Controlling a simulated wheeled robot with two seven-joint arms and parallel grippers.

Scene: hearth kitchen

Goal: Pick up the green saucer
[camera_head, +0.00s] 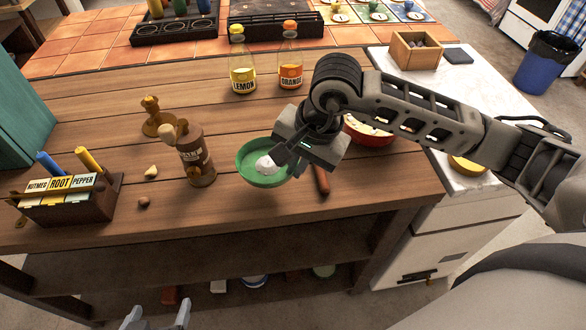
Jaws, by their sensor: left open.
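The green saucer (246,166) sits on the wooden table near its front edge, with a white lump (265,165) in it. My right gripper (284,154) reaches in from the right and is over the saucer's right side, hiding part of its rim. I cannot tell whether its fingers touch the saucer or are closed. My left gripper (158,316) shows only at the bottom edge, its two fingertips apart, below and in front of the table, far from the saucer.
A brown mill-like jar (195,160) stands left of the saucer. A red bowl (372,134) is behind my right arm, and a reddish-brown stick (321,180) lies right of the saucer. Lemon (243,75) and orange (290,72) bottles stand behind. A spice rack (68,205) is at left.

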